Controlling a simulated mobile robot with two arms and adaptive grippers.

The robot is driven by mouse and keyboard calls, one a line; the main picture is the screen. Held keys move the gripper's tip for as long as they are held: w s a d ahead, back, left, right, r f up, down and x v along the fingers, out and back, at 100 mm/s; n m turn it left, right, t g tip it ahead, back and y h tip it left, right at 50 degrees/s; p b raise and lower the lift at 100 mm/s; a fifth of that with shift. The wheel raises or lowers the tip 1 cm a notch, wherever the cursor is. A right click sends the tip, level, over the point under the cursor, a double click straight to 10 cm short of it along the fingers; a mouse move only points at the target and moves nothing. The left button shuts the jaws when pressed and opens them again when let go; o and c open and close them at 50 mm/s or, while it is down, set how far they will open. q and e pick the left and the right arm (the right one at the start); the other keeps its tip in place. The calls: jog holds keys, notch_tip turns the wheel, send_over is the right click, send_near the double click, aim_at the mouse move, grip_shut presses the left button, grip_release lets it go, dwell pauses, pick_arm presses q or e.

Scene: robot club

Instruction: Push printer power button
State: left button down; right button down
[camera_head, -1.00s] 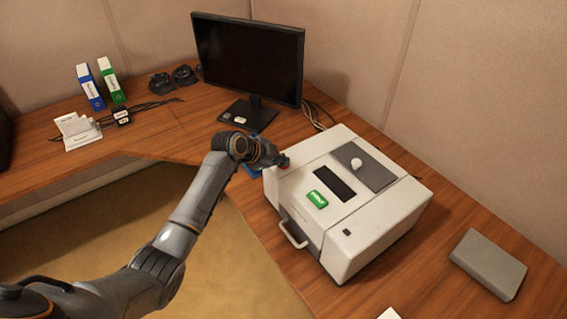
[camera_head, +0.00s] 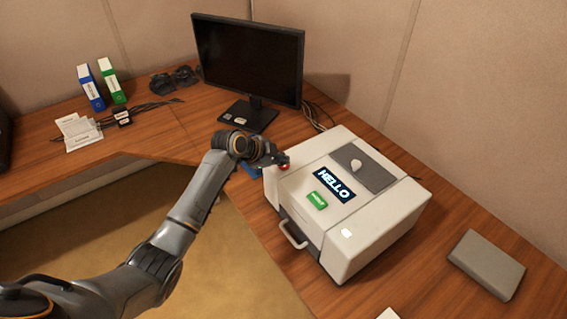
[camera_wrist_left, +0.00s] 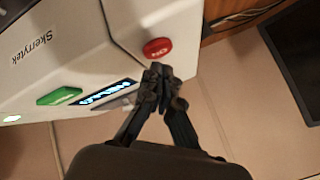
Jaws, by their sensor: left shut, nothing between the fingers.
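The printer (camera_head: 370,220) is a white box on the wooden desk, with a lit display (camera_head: 334,186) reading "HELLO". A red button marked "ON" (camera_wrist_left: 157,48) is on its top near the corner; in the head view a bit of the red button (camera_head: 284,167) shows by my fingertips. A green button (camera_head: 317,201) lies beside the display. My left gripper (camera_head: 280,159) is shut and empty, its fingertips close to the red button; the wrist view also shows the shut fingertips (camera_wrist_left: 158,72) just beside it. I cannot tell whether they touch. My right gripper is not in view.
A monitor (camera_head: 248,62) stands behind the printer. A grey box (camera_head: 485,264) lies to the right. Blue and green binders (camera_head: 110,80) and papers (camera_head: 78,130) are at the back left. A handle (camera_head: 292,235) sticks out from the printer's front.

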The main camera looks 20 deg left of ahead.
aim_at(282, 168)
pick_arm(q)
notch_tip(282, 168, up, 6)
jog(key=p, duration=0.5)
dwell(0.5)
